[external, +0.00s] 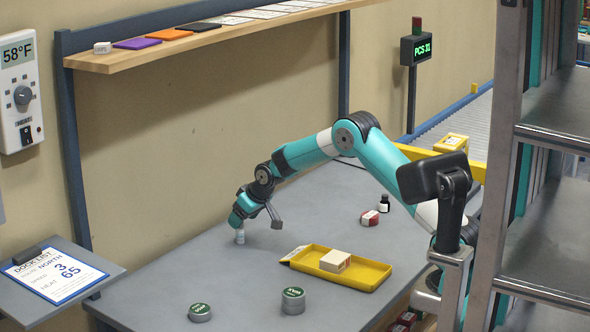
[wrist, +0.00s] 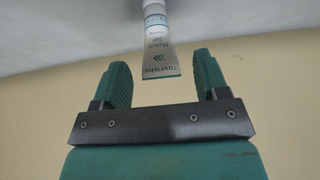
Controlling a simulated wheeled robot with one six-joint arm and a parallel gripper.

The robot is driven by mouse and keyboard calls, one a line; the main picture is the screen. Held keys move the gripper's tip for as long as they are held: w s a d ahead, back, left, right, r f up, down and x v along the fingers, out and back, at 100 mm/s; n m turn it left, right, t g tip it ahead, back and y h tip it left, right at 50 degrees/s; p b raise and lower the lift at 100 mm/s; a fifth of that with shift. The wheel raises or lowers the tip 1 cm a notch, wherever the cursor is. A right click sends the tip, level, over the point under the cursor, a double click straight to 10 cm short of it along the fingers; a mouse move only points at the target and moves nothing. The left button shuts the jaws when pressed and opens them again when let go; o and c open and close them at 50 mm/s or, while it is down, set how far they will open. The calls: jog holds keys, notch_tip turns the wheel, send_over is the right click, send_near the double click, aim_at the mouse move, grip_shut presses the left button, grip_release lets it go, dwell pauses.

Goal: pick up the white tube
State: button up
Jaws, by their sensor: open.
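The white tube (external: 240,237) stands upright on the grey table, at its back left in the external view. My gripper (wrist: 158,80) is open, with a finger on each side of the tube. In the external view my gripper (external: 240,222) is low over the table, right at the tube, and hides its upper part.
A yellow tray (external: 372,282) with a cream box (external: 335,261) is to the right. A red-and-white box (external: 369,218) and dark bottle (external: 384,204) are near my arm. A wooden shelf (external: 200,43) hangs above the table's back.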

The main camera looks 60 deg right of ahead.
aim_at(240, 229)
jog(key=x, duration=0.5)
jog(key=shift+p, duration=0.35)
jog(key=c, duration=0.9)
